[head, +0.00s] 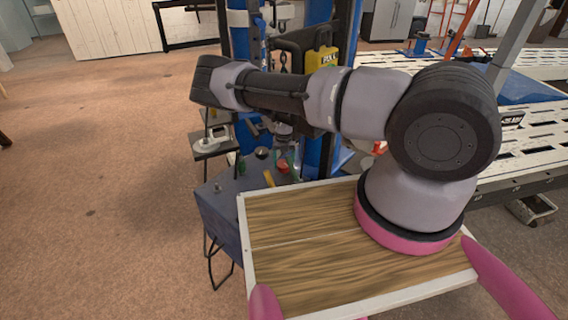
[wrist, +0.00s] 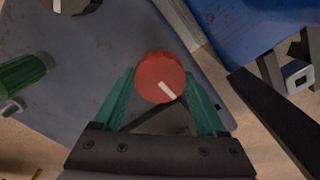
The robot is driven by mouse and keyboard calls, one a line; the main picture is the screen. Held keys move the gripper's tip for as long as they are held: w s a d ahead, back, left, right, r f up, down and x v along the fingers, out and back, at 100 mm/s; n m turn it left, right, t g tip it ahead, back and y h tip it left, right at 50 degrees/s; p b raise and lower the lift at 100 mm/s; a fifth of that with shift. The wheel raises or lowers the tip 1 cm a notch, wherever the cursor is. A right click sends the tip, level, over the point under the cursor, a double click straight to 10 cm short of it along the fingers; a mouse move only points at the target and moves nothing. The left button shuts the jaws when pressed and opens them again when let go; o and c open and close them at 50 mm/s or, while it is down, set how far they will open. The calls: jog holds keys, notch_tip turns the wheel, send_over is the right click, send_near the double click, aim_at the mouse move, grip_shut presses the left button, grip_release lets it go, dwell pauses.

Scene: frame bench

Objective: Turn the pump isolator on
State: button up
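A round red knob (wrist: 152,72) with a white pointer mark is in the middle of the wrist view. The mark slants from the knob's centre down to the right. My gripper (wrist: 160,80) has its two green fingers apart, one on each side of the knob. I cannot tell whether the fingertips touch it. In the head view, my gripper (head: 283,157) is low over the dark blue-grey bench, with a red round part (head: 282,165) between its fingers. No label naming the isolator can be read.
A blue post (head: 320,150) stands close behind my gripper. A wood-topped tray (head: 290,260) is in front.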

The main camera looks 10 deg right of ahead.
aim_at(284, 163)
jog(key=c, duration=0.4)
jog(key=shift+a+m, duration=0.1)
jog(key=shift+m, duration=2.2)
jog(key=o, duration=1.3)
jog(key=shift+r, duration=0.1)
notch_tip(284, 163, up, 11)
jog(key=shift+f, duration=0.2)
